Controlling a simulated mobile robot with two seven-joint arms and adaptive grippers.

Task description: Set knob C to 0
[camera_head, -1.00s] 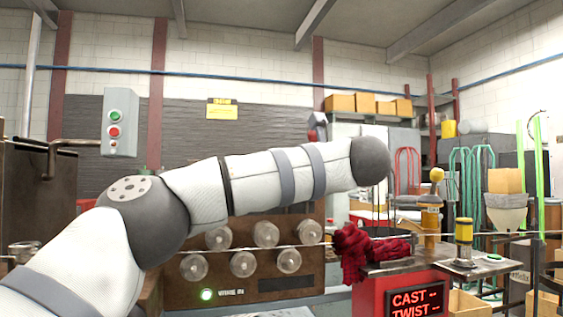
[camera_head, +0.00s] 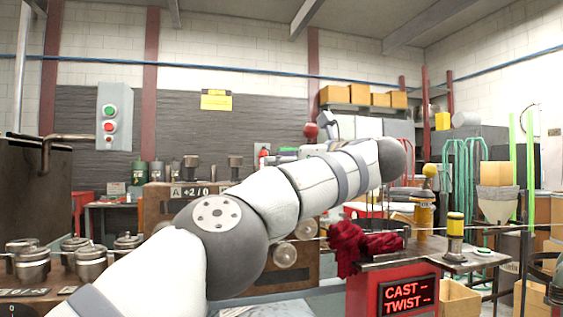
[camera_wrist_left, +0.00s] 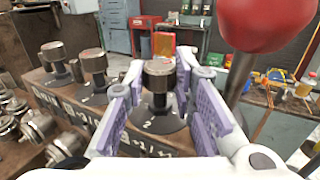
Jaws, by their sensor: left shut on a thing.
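A dark round knob with a metal top (camera_wrist_left: 160,72) stands on a dark dial plate with pale numbers (camera_wrist_left: 160,121). My left gripper (camera_wrist_left: 160,84) has its purple-padded fingers on either side of this knob and is shut on it. Its letter cannot be read here. Two similar knobs (camera_wrist_left: 93,64) stand to its left in the wrist view. In the head view, a knob (camera_head: 190,166) and another (camera_head: 235,166) stand on the brown machine, by a label reading "A +2/0" (camera_head: 189,191). My left arm hides the machine's right part. My right gripper is not in view.
A red ball on a rod (camera_wrist_left: 262,22) rises close to the gripper's right. Several metal cylinders (camera_head: 90,262) stand at the lower left. A red stand with a "CAST / TWIST" display (camera_head: 408,294) and a crumpled red cloth (camera_head: 350,245) are to the right.

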